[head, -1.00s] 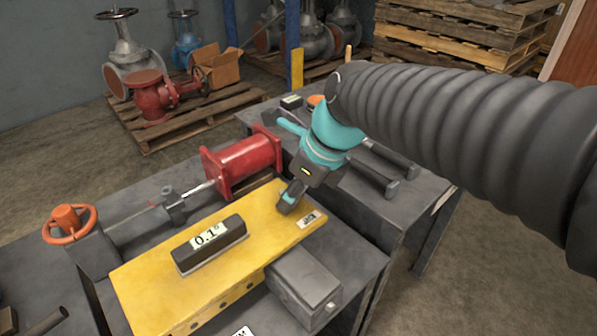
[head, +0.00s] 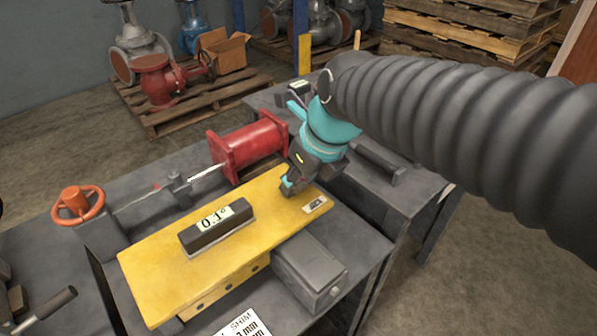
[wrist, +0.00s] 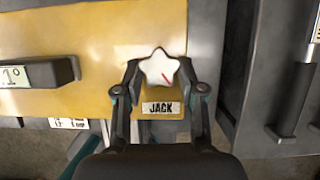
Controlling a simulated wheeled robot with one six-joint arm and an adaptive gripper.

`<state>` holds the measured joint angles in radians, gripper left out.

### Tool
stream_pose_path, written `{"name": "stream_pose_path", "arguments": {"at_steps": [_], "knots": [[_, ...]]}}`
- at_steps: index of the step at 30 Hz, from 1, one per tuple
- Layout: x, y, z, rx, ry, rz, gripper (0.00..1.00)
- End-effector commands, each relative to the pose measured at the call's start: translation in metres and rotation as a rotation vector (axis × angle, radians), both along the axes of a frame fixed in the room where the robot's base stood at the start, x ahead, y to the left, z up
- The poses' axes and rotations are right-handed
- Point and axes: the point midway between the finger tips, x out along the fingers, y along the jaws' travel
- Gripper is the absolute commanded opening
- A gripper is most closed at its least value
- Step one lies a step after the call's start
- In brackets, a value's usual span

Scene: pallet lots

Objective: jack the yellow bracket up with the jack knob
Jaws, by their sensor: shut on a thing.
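The yellow bracket (head: 165,275) is a long plate lying across the bench; it also shows in the wrist view (wrist: 95,20). A dark level (head: 215,232) on it reads 0.1°. The jack knob (wrist: 160,68) is a white star shape with a red mark, beside a "JACK" label (wrist: 161,108). My gripper (wrist: 160,75) is shut on the knob, one finger on each side. In the head view my gripper (head: 290,187) hides the knob at the bracket's right end, beside the label (head: 316,204).
A red cylinder (head: 250,144) stands close behind the bracket, with an orange handwheel (head: 78,205) at left. A grey block (head: 310,268) sits in front. A second bench (head: 400,205) is at right. A shim card (head: 243,326) lies at the front.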

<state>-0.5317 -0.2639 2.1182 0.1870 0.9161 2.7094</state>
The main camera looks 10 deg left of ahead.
Motion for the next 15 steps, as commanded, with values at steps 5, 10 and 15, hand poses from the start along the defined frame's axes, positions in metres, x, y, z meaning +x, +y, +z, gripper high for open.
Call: {"name": "stream_pose_path", "arguments": {"at_steps": [5, 10, 15], "knots": [[0.0006, -0.0009, -0.0021, -0.004, 0.001, -0.001, 0.54], [0.0001, 0.0, -0.0013, -0.002, 0.001, 0.002, 0.65], [-0.0002, 0.0002, -0.0002, -0.001, 0.0, 0.002, 0.65]]}}
